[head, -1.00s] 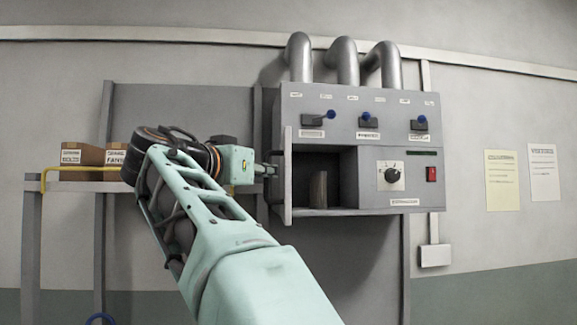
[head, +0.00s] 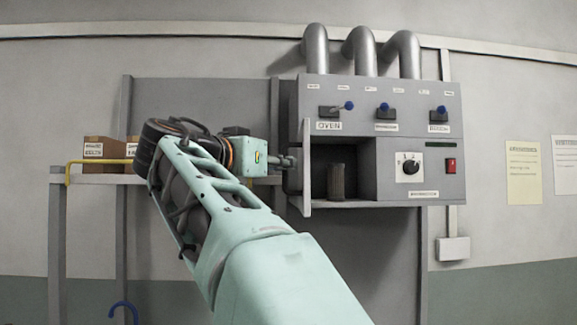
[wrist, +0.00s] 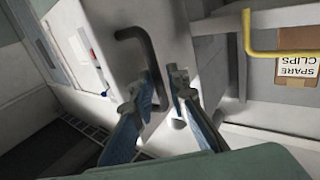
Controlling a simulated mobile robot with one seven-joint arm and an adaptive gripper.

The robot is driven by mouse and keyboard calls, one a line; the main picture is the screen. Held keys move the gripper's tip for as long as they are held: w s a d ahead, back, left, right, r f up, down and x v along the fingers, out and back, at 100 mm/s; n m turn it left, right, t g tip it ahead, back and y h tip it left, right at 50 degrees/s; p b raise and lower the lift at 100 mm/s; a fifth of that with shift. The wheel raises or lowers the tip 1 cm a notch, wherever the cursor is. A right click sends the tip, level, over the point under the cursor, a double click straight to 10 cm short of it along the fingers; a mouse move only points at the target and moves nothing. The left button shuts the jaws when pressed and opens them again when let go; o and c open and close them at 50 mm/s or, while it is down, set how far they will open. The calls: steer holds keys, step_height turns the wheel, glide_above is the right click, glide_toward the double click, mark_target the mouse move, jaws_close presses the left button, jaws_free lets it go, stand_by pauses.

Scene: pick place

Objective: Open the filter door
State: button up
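The filter door (head: 306,190) is a grey panel standing out from the left side of the machine, seen nearly edge-on in the head view. It is swung open and the compartment behind it shows. A brownish upright block (head: 336,181), perhaps the filter, stands inside. My gripper (head: 292,161) is at the door's outer left side, its fingertips partly hidden. In the wrist view, a dark curved handle (wrist: 139,37) is on a pale panel. My gripper's two fingers (wrist: 165,82) are apart, with the handle's lower part between or just behind them; contact is unclear.
The grey machine (head: 440,190) has blue-knobbed levers, a dial (head: 409,167) and a red switch (head: 451,166). Pipes (head: 360,50) rise from its top. A shelf with cardboard boxes (head: 105,154) and a yellow rail (head: 90,162) is at left. One box (wrist: 298,58) shows in the wrist view.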

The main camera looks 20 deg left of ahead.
steer(key=s+a, duration=0.1)
steer(key=s, duration=1)
steer(key=shift+a, duration=0.25)
